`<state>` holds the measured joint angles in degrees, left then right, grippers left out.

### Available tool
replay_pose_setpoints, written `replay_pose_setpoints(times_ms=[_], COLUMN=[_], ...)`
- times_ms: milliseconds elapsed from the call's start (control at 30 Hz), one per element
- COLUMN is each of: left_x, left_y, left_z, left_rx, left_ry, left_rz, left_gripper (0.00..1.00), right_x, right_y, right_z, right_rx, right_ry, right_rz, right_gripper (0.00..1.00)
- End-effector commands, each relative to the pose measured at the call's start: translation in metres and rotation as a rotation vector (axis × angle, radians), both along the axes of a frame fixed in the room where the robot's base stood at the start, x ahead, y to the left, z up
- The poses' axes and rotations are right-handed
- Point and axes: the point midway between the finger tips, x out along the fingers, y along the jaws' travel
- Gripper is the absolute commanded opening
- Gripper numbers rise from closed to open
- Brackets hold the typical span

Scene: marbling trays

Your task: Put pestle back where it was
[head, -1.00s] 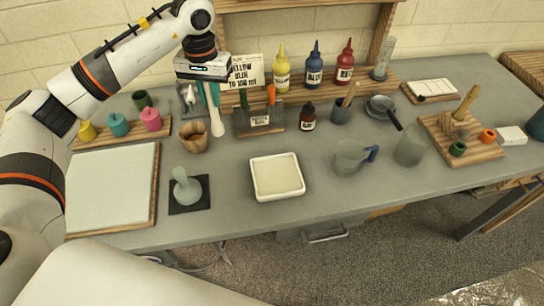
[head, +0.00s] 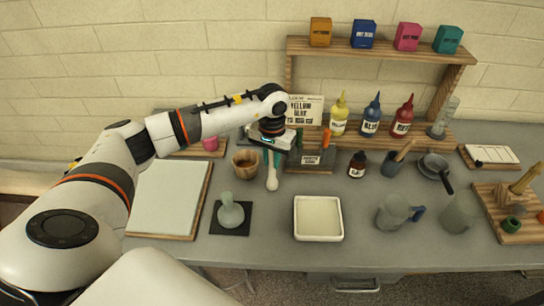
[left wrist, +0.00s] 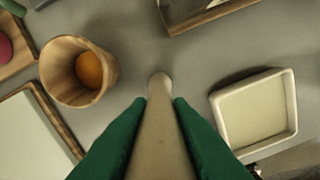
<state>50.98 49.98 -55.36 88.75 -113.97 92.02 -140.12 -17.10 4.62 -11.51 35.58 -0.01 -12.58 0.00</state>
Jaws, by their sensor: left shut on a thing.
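The pestle (head: 272,179) is pale and hangs upright with its rounded end down, in my left gripper (head: 272,152). In the left wrist view the pestle (left wrist: 160,130) lies between the green fingers (left wrist: 160,120), which are shut on it. The round wooden mortar (head: 245,172) stands just left of the pestle in the head view. In the left wrist view the mortar (left wrist: 60,85) is left of the fingers, with something orange inside. The pestle is outside the mortar, and I cannot tell whether its tip touches the table. My right gripper is not in view.
A white tray (head: 318,239) lies right and nearer. A glass muller (head: 231,211) stands on a black pad, left of the tray. A dark holder (head: 312,160) and a brown dropper bottle (head: 357,166) stand right of the pestle. Bottles line the back shelf.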

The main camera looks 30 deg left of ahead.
Motion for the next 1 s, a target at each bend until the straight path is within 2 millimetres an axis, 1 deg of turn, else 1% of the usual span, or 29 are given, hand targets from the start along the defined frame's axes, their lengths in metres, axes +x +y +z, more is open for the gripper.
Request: replay_pose_setpoints(times_ms=[167, 200, 267, 300, 333, 567, 667, 700, 733, 867, 1000], left_x=[0.000, 0.000, 0.000, 0.000, 0.000, 0.000, 0.000, 0.000, 0.001, 0.001, 0.001], left_y=[0.000, 0.000, 0.000, 0.000, 0.000, 0.000, 0.000, 0.000, 0.000, 0.000, 0.000], left_z=[-0.004, -0.003, -0.003, -0.003, -0.003, -0.002, 0.002, 0.003, 0.005, 0.026, 0.058], left_rx=[0.000, 0.000, 0.000, 0.000, 0.000, 0.000, 0.000, 0.000, 0.000, 0.001, 0.000], left_ry=[-0.001, 0.000, 0.000, 0.000, 0.000, 0.000, 0.000, -0.001, -0.002, -0.007, -0.007], left_rz=[0.000, 0.000, 0.000, 0.000, 0.000, 0.000, 0.000, 0.000, 0.000, -0.002, 0.000], left_gripper=[0.00, 0.22, 0.32, 0.38, 0.41, 0.41, 0.41, 0.41, 0.41, 0.41, 0.41], right_x=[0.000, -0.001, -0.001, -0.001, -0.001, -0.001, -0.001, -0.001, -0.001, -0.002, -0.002], right_y=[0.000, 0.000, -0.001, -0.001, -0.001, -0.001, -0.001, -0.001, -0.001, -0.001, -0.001], right_z=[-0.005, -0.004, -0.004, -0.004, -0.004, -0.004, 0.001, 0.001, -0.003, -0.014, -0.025], right_rx=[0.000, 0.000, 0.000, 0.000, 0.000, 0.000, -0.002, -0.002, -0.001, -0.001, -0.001], right_ry=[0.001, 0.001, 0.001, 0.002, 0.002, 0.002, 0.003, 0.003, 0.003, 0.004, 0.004], right_rz=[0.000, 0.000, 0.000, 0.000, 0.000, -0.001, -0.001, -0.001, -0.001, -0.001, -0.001], right_gripper=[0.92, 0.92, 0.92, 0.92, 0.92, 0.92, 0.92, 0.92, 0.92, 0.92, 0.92])
